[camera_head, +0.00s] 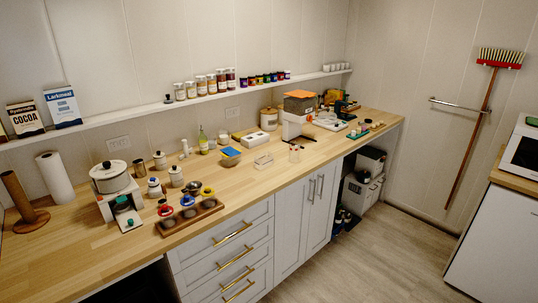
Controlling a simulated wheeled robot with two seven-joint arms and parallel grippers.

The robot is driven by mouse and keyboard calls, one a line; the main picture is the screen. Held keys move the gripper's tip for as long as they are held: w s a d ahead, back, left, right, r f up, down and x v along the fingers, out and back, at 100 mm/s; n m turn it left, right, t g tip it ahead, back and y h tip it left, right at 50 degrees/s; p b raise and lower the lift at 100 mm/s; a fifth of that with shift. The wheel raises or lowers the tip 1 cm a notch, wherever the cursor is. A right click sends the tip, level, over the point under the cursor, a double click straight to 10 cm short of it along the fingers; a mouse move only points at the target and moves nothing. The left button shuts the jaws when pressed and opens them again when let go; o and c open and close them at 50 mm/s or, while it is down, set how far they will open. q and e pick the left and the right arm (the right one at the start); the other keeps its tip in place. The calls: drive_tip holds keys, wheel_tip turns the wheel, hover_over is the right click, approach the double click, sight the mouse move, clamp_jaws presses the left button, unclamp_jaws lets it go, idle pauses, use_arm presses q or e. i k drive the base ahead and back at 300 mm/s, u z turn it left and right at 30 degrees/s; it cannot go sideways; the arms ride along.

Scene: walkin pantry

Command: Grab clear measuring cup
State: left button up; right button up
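A small clear vessel (294,154), which looks like the clear measuring cup, stands upright near the front edge of the wooden counter (335,146). It is in front of the white appliance with an orange top (298,112). It is too small to make out a handle or markings. Neither of my grippers is in view.
Jars and a wooden tray (189,217) crowd the counter's left part. Drawers and cabinets (236,250) front it. The floor (395,255) at right is clear.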

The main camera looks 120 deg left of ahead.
sight(294, 152)
drive_tip(key=u, duration=3.1)
drive_tip(key=i, duration=3.75)
drive_tip(key=u, duration=3.25)
